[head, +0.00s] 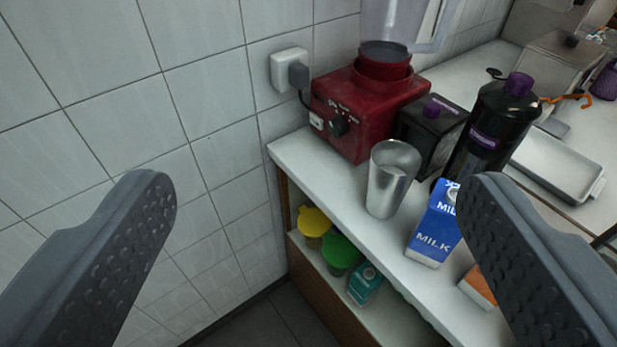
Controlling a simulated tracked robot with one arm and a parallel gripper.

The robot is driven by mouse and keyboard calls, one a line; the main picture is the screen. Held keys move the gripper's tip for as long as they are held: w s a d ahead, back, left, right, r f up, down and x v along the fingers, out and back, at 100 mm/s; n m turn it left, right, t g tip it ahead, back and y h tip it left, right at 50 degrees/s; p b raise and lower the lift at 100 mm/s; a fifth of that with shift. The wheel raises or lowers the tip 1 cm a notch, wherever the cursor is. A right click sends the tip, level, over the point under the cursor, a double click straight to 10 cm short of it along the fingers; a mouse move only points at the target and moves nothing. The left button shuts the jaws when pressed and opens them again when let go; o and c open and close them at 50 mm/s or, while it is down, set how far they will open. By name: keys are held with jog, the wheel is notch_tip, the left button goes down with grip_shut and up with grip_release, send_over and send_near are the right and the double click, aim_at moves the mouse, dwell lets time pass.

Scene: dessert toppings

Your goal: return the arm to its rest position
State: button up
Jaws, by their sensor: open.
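My gripper (315,215) is open, with its two dark grey fingers wide apart at the left and right of the picture. Nothing is held between them. The right finger overlaps the view of a blue milk carton (431,238) and hides part of it. I cannot tell whether any finger touches anything, but the fingers look nearer to the camera than the counter.
A white counter (318,170) holds a red blender (365,110), a metal cup (391,178), a black bottle (490,130) and a metal tray (560,165). A shelf below holds yellow-lidded (313,222) and green-lidded (341,250) containers. A tiled wall (190,90) stands at left.

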notch_tip(320, 180, up, 14)
jog(key=p, duration=1.4)
jog(key=shift+r, duration=0.15)
